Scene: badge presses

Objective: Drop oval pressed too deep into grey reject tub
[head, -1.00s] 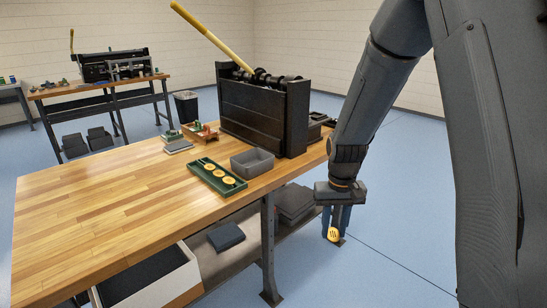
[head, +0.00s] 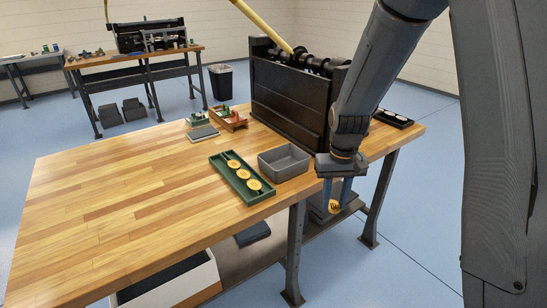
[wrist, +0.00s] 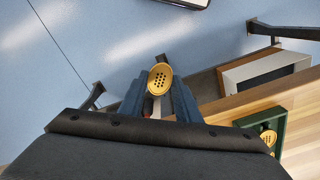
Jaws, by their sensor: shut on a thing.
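My gripper (head: 334,207) points down and is shut on a yellow oval badge (head: 334,204) with small dark holes. In the wrist view the oval (wrist: 160,78) sits tilted between the blue fingertips. I cannot tell from here how deep it is pressed. The grey tub (head: 284,168) stands on the wooden bench, left of my gripper and at the foot of the black press. Its visible inside looks empty. My gripper appears in front of the bench's edge, not over the tub.
A black tray (head: 393,119) with pale discs is at the bench's far right. The left bench top (head: 110,200) is clear.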

